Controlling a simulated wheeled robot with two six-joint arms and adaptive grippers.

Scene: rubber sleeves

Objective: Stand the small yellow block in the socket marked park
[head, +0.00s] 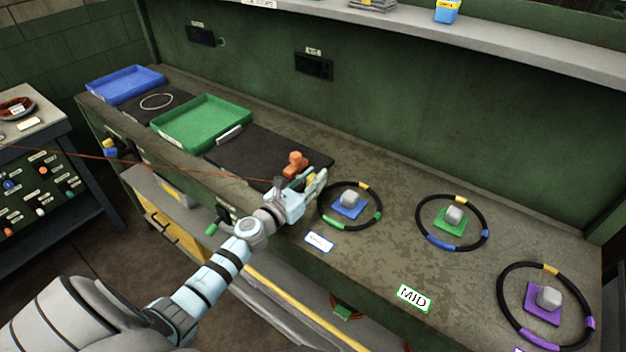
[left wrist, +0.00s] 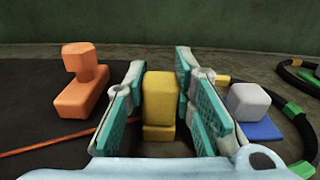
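The small yellow block (left wrist: 160,98) stands between the two fingers of my left gripper (left wrist: 161,85) in the left wrist view. A little of the block shows by the fingers in the head view (head: 311,177). The fingers are apart, with narrow gaps at the block's sides, so they look open around it. In the head view my left gripper (head: 316,181) is low at the right end of the dark mat. No label reading park is legible, so I cannot tell which socket it is. My right gripper is out of view.
An orange piece (head: 295,163) stands close beside my left gripper. To the right, black rings (head: 325,219) with coloured bands surround grey blocks on blue, green and purple bases. A MID card (head: 414,298) lies in front. Green (head: 166,137) and blue trays (head: 95,97) stand left.

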